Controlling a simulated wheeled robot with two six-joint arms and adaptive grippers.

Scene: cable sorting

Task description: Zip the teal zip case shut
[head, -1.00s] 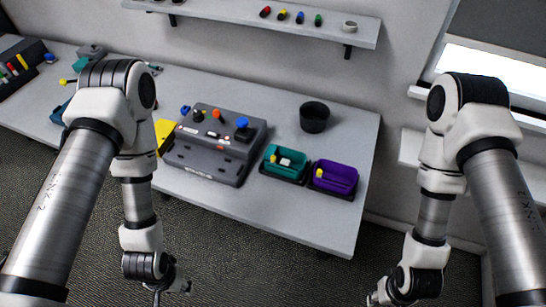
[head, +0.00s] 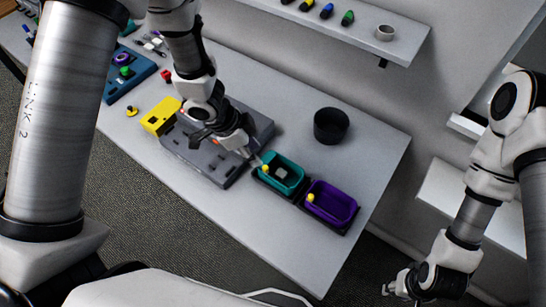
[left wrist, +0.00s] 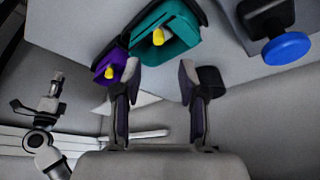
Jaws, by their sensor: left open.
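The teal zip case (head: 291,185) sits on the table with its top open and a pale block (head: 281,174) inside. Its yellow zip pull (head: 265,169) is at the left end. My left gripper (head: 254,158) is open beside that end, close to the pull; contact cannot be told in the head view. In the left wrist view, the teal case (left wrist: 190,22) and yellow pull (left wrist: 158,37) lie just beyond the open fingertips (left wrist: 157,68), with nothing between them. My right gripper (head: 396,287) hangs off the table at the lower right, too small to read.
A purple case (head: 340,217) with its own yellow pull (head: 311,198) stands right of the teal one. A black cup (head: 331,126) is behind them. A grey console (head: 205,160) lies under my left arm, beside a yellow box (head: 161,115). The table's front edge is clear.

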